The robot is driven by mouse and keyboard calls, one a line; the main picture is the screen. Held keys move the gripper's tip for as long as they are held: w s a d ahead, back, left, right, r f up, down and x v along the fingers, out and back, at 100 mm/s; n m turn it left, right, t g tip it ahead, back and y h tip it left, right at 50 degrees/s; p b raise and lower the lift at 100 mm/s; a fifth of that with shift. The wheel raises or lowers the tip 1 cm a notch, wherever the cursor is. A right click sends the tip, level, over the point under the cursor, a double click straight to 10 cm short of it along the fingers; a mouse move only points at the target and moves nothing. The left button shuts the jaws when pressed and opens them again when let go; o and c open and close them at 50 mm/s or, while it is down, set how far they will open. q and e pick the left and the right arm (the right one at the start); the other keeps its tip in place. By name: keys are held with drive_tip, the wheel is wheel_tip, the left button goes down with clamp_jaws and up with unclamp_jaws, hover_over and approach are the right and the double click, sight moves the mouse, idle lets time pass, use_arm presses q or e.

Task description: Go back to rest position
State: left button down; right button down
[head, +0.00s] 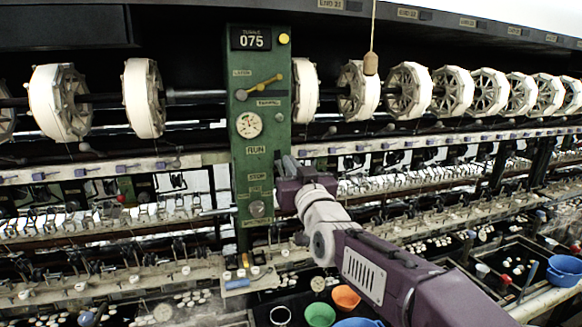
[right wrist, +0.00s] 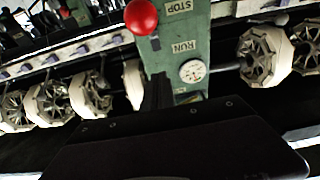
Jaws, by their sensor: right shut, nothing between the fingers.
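My right arm reaches in from the lower right in the head view. Its gripper (head: 287,165) is in front of the right edge of the green control post (head: 242,75), below the reels. In the right wrist view the dark fingers (right wrist: 158,92) are shut with nothing between them, in front of the green post (right wrist: 187,50). That view is turned over, with STOP above RUN. A red ball-shaped knob (right wrist: 140,17) shows there near the STOP label. I cannot tell whether the fingers touch the post. My left gripper is not in view.
White reels (head: 408,90) line the shaft on both sides of the post. A cord with a wooden toggle (head: 371,62) hangs above right. Below are thread guides, basins, a green bowl (head: 320,315), an orange bowl (head: 346,298) and a blue basin (head: 564,270).

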drive_tip(key=w+d+f+m+h+b, duration=0.1)
drive_tip(key=d+f+h+b, duration=0.15)
drive_tip(key=d+f, duration=0.6)
drive_tip(key=s+d+f+m+g+h, duration=0.1)
drive_tip(key=s+d+f+g, duration=0.25)
drive_tip(key=f, duration=0.65)
drive_tip(key=s+d+f+m+g+h, duration=0.15)
drive_tip(key=d+f+g, duration=0.25)
drive_tip(key=f, duration=0.7)
drive_tip(key=s+d+f+g, duration=0.1)
drive_tip(key=s+f+g, duration=0.4)
drive_tip(key=s+f, duration=0.4)
drive_tip(key=s+d+f+g+h+b, duration=0.1)
drive_tip(key=s+f+g, duration=0.4)
drive_tip(key=s+f, duration=0.5)
drive_tip(key=s+d, duration=0.1)
drive_tip(key=s, duration=0.6)
drive_tip(key=shift+f, duration=0.3)
drive_tip(key=shift+g, duration=0.25)
